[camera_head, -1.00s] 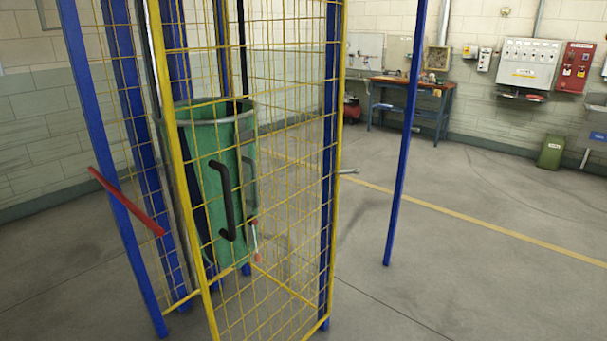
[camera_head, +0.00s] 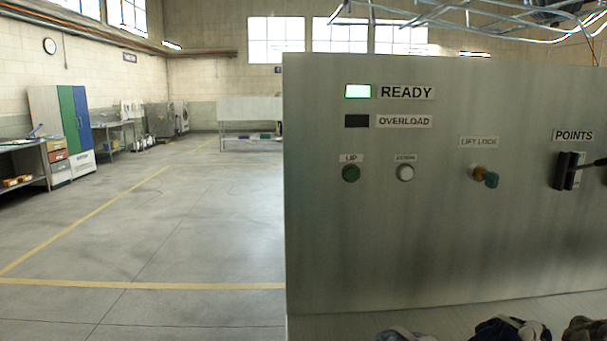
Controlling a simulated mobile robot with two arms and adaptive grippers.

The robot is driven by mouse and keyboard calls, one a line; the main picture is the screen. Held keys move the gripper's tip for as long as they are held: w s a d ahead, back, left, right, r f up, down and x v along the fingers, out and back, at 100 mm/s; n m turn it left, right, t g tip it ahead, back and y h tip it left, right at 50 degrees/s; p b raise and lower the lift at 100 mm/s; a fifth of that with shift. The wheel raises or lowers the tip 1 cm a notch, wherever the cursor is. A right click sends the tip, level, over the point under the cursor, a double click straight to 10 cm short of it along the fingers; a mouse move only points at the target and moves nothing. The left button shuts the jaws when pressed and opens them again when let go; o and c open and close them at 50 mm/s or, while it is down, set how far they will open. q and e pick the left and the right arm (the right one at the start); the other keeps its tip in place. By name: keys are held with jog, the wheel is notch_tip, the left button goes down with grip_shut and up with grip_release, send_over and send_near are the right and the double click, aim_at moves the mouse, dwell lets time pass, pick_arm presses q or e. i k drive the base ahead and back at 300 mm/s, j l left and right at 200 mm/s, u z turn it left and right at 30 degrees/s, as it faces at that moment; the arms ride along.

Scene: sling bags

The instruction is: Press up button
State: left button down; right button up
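The green round UP button (camera_head: 351,173) is on a metal control panel (camera_head: 400,245) on the right side of the head view. Its label UP sits just above it. A white round button (camera_head: 405,172) is to its right, with a small label that is hard to read. The READY lamp (camera_head: 358,91) is lit bright green. The OVERLOAD lamp (camera_head: 357,121) is dark. Neither of my grippers is in view.
A lift lock switch (camera_head: 485,177) and a black POINTS lever (camera_head: 567,171) are on the panel's right. Dark bundles (camera_head: 510,330) lie along the bottom edge. Open floor with yellow lines (camera_head: 150,284) lies left. Cabinets (camera_head: 62,125) and benches stand farther back.

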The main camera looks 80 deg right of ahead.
aim_at(351, 173)
jog(key=z, duration=3)
